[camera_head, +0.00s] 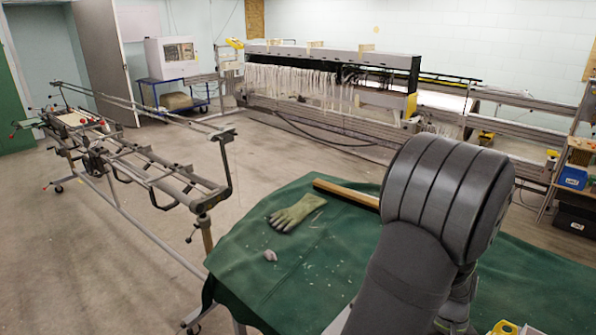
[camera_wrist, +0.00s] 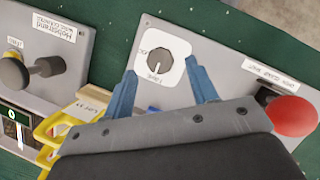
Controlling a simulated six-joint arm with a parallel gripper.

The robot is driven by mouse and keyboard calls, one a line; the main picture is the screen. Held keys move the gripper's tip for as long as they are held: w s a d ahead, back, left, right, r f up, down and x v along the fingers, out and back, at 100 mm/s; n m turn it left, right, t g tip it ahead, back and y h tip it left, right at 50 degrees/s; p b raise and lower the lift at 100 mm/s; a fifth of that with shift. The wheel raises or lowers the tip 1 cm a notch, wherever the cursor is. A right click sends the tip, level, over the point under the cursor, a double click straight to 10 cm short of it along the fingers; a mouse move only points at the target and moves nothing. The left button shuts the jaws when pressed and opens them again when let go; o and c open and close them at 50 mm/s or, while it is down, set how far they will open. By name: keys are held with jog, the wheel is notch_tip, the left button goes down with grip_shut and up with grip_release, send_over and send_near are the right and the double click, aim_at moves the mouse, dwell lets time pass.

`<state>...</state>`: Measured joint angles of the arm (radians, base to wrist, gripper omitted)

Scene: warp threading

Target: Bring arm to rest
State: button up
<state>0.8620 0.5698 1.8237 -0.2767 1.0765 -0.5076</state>
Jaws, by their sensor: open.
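My gripper (camera_wrist: 161,90) shows in the wrist view with its two blue fingers apart. Nothing is between the fingers. It is over a grey control panel (camera_wrist: 118,70). A black rotary knob (camera_wrist: 154,62) on a white square plate lies just beyond the fingertips; I cannot tell whether they touch the panel. In the head view my dark grey arm fills the lower right, and my gripper is hidden there.
In the wrist view a red mushroom button (camera_wrist: 291,116) is right of the fingers, and a panel with a dark lever knob (camera_wrist: 14,74) is left. Yellow trays (camera_wrist: 62,127) lie below. In the head view a glove (camera_head: 297,212) lies on the green-covered table (camera_head: 262,258).

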jog(key=shift+x, duration=1.1)
jog(key=shift+f+m, duration=0.2)
jog(key=shift+m, duration=0.2)
jog(key=m+y, duration=0.1)
jog(key=m, duration=0.1)
jog(key=m+t, duration=0.1)
jog(key=m, duration=0.1)
jog(key=shift+s+d+y, duration=0.15)
jog(key=shift+d+y, duration=0.05)
jog(key=shift+y, duration=0.2)
jog(key=m+t+y, duration=0.1)
jog(key=m, duration=0.3)
jog(key=shift+s+d, duration=0.1)
jog(key=m, duration=0.2)
jog(key=m+t, duration=0.1)
jog(key=m, duration=0.1)
jog(key=shift+s+r+y, duration=0.1)
jog(key=shift+s+y, duration=0.05)
jog(key=shift+y, duration=0.25)
jog(key=m+t, duration=0.2)
jog(key=m, duration=0.2)
jog(key=shift+s+m, duration=0.1)
jog(key=shift+m, duration=0.3)
